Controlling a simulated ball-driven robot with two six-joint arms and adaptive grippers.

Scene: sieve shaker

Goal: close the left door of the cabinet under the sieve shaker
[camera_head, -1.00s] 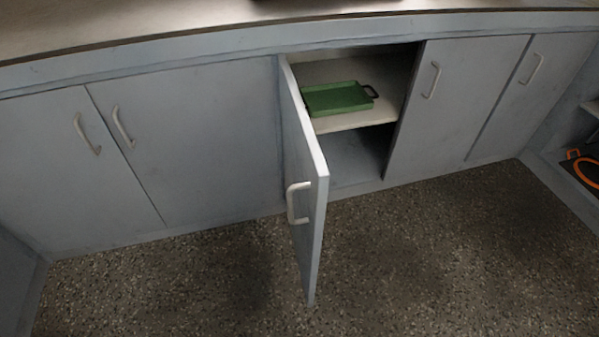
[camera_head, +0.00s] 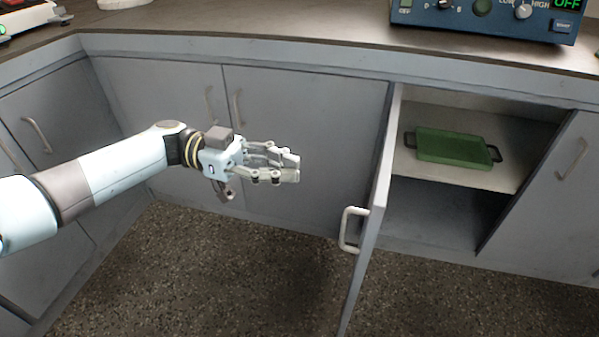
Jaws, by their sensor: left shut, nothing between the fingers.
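The cabinet's left door (camera_head: 372,220) stands wide open, sticking out toward me from its hinge at the left of the opening. Its white handle (camera_head: 349,229) is on the face turned to the left. My left gripper (camera_head: 294,168) is shut and empty, to the left of the door and apart from it. It hangs in front of closed cabinet fronts. The blue sieve shaker (camera_head: 485,18) stands on the counter above the open cabinet, only its lower part in view. My right gripper is not in view.
A green tray (camera_head: 449,146) with dark handles lies on the shelf (camera_head: 480,176) inside the open cabinet. The closed right door (camera_head: 570,185) is at the right. Other closed cabinets fill the left. The speckled floor (camera_head: 230,270) in front is clear.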

